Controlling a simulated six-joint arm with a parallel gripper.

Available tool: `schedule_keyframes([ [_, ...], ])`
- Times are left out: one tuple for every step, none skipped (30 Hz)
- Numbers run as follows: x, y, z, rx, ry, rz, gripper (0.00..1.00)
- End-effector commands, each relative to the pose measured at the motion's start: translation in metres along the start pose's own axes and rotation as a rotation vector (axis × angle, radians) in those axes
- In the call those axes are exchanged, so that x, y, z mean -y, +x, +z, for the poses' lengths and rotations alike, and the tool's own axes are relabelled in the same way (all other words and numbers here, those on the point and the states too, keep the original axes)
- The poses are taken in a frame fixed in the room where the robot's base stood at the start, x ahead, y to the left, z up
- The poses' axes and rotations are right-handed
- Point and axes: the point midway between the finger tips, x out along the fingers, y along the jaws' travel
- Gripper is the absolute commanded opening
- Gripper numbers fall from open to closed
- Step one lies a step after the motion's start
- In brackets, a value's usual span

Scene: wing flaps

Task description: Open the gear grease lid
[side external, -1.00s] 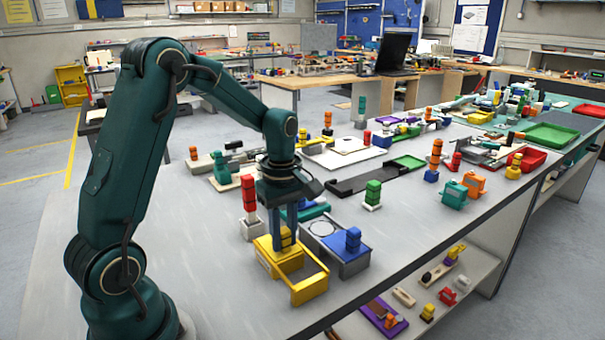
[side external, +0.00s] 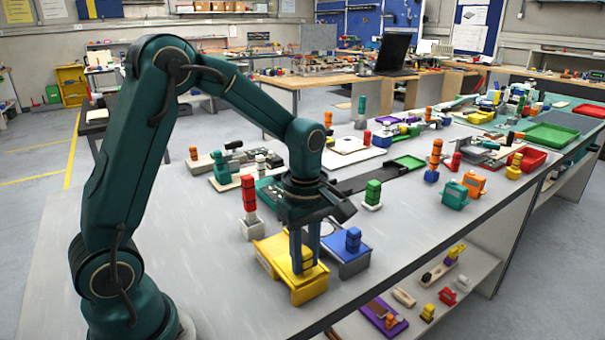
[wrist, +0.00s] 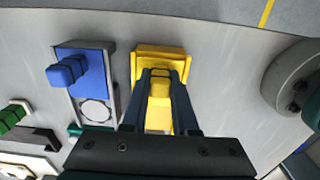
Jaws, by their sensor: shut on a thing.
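The yellow box (side external: 272,246) stands on the bench near its front edge, with a flat yellow top. No dark opening shows in it now. I cannot read a label that says gear grease. My gripper (side external: 303,264) reaches straight down over the front-right part of the box and is shut on a yellow knob (wrist: 159,88). The yellow box also shows in the wrist view (wrist: 158,53), with its far end beyond the fingertips. The fingers and gripper body hide part of its top, so the lid's exact edges cannot be told.
A grey box with a blue knob (side external: 352,240) stands close to the right of the yellow box. A red cylinder on a pale base (side external: 249,195) stands behind it, and a green cylinder (side external: 373,192) further back right. Bare bench lies in front and left.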

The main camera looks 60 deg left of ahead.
Motion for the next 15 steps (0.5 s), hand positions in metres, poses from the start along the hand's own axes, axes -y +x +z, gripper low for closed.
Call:
schedule_keyframes([
  [-0.0004, -0.0015, 0.0, 0.001, -0.002, 0.002, 0.35],
  [-0.0004, -0.0014, 0.0, 0.001, -0.002, 0.002, 0.46],
  [-0.0004, -0.0013, -0.0001, 0.001, -0.002, 0.002, 0.57],
  [-0.0004, -0.0012, -0.0001, 0.001, -0.002, 0.002, 0.57],
  [-0.0003, -0.0011, -0.0002, 0.001, -0.002, 0.002, 0.57],
  [-0.0003, -0.001, -0.0002, 0.001, -0.002, 0.002, 0.57],
  [-0.0003, -0.0009, -0.0002, 0.001, -0.002, 0.001, 0.57],
  [-0.0003, -0.0008, -0.0003, 0.001, -0.002, 0.001, 0.57],
  [-0.0002, -0.0007, -0.0003, 0.001, -0.002, 0.001, 0.57],
  [-0.0002, -0.0006, -0.0003, 0.001, -0.001, 0.001, 0.57],
  [-0.0002, -0.0006, -0.0003, 0.001, -0.001, 0.001, 0.57],
  [-0.0003, -0.0012, -0.0003, 0.001, -0.001, 0.001, 0.57],
  [-0.0005, -0.0023, -0.0004, 0.001, -0.001, 0.002, 0.57],
  [-0.0007, -0.0041, -0.0004, 0.0, -0.001, 0.003, 0.57],
  [-0.0008, -0.0076, -0.0004, 0.0, -0.001, 0.003, 0.57],
])
